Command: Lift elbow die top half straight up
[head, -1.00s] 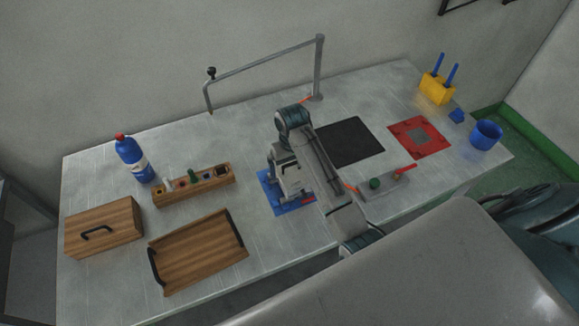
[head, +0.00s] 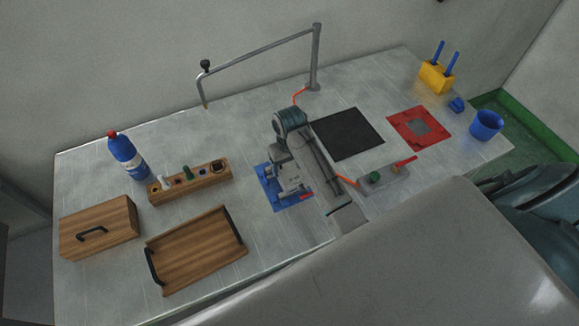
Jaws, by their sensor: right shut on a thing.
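My right arm reaches over the table from the right, and my right gripper (head: 291,186) is over the blue mat (head: 268,199). A small red part shows at the mat's right edge. My left gripper is not in view.
A wooden peg rack (head: 190,183), a wooden tray (head: 197,252) and a wooden box (head: 99,229) lie left, with a blue bottle (head: 126,157). Right are a black mat (head: 347,134), a red mat (head: 404,127) and a blue cup (head: 486,125). A metal rail (head: 260,64) stands behind.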

